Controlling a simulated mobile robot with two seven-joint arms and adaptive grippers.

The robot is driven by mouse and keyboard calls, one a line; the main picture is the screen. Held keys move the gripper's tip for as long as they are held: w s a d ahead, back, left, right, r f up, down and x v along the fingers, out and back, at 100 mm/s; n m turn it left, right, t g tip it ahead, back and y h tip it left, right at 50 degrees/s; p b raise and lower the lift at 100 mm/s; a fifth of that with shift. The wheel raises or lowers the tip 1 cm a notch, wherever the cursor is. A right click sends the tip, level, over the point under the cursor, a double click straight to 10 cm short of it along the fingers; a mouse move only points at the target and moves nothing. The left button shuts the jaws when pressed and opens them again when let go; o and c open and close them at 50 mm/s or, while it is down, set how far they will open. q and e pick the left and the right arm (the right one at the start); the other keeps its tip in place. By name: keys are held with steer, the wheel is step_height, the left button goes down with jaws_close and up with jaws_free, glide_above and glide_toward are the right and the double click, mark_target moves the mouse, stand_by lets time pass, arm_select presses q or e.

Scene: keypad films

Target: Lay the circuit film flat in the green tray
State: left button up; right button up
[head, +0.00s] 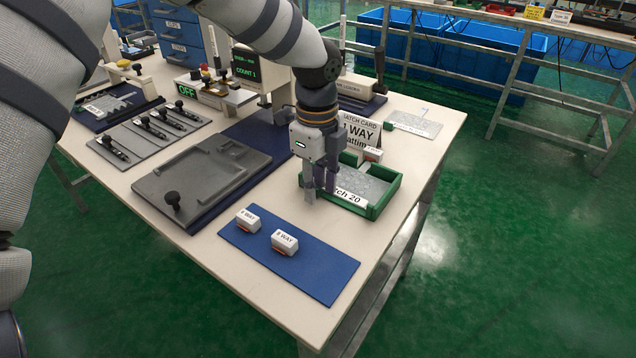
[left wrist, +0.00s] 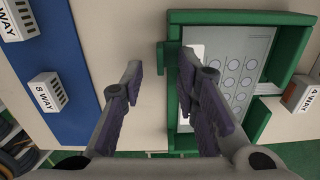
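The green tray (head: 376,211) stands near the right edge of the table, with a white label on its front wall; it also shows in the left wrist view (left wrist: 240,18). A pale, translucent circuit film (head: 362,184) with rows of circles lies inside it; the film (left wrist: 238,70) appears flat, though its left part is hidden by a finger. My left gripper (head: 319,193) points down at the tray's left side. My right gripper is not in view.
A blue mat (head: 315,279) with two small white connector blocks lies in front of the tray. A grey fixture plate (head: 205,172) is to the left. A card stand (head: 358,132) and a small block (head: 373,154) stand behind the tray. Another clear sheet (head: 414,123) lies farther back.

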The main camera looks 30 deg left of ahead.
arm_select(q)
step_height(320, 180, up, 12)
steer(key=shift+f, duration=0.1)
stand_by(0.4)
